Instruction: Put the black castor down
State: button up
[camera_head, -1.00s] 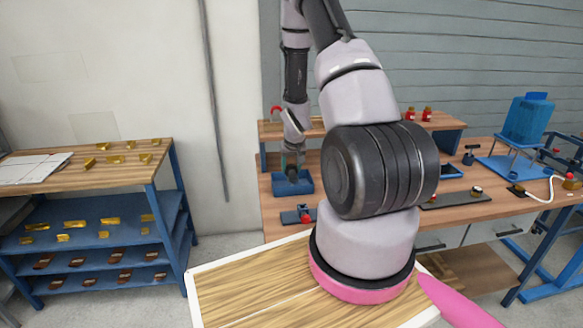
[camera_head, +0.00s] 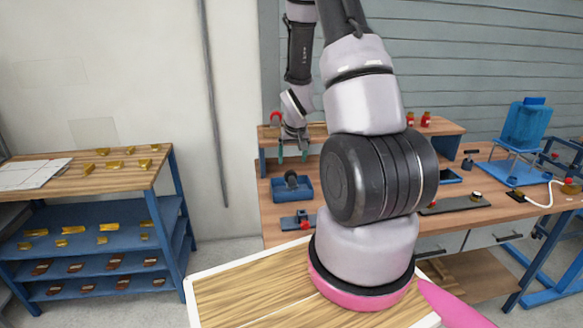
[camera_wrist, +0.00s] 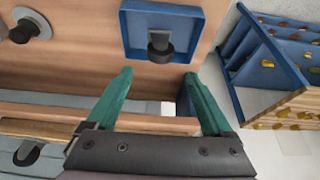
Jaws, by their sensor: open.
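The black castor (camera_head: 291,180) sits in a small blue tray (camera_head: 293,198) on the wooden workbench. In the wrist view the castor (camera_wrist: 160,45) lies inside the tray's walls (camera_wrist: 126,32), with its grey plate and dark wheel showing. My gripper (camera_head: 292,157) is above and behind the tray in the head view, apart from the castor. In the wrist view its two teal fingers (camera_wrist: 160,98) are spread wide with nothing between them. The castor's underside is hidden.
A dark-and-blue fixture with a red knob (camera_head: 299,221) stands in front of the tray. A raised wooden shelf (camera_head: 440,127) with red bottles (camera_head: 425,119) runs along the back. A blue press (camera_head: 524,125) stands at right. A blue rack (camera_head: 95,222) is at left.

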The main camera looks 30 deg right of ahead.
jog(key=s+a+r+t, duration=0.1)
jog(key=s+a+r, duration=0.1)
jog(key=r, duration=0.5)
jog(key=s+a+r, duration=0.2)
jog(key=s+r, duration=0.1)
jog(key=r, duration=0.5)
jog(key=s+a+r+t, duration=0.1)
jog(key=s+a+r, duration=0.15)
jog(key=r, duration=0.45)
jog(key=s+a+r+y, duration=0.1)
jog(key=s+a+r, duration=0.3)
jog(key=s+r, duration=0.2)
jog(key=s+a+r+m+y, duration=0.1)
jog(key=s+a+r+y, duration=0.1)
jog(key=s+a+r, duration=0.2)
jog(key=s+r, duration=0.3)
jog(key=s, duration=0.3)
jog(key=shift+s+a+t, duration=0.15)
jog(key=shift+s+t, duration=0.1)
jog(key=shift+t, duration=0.15)
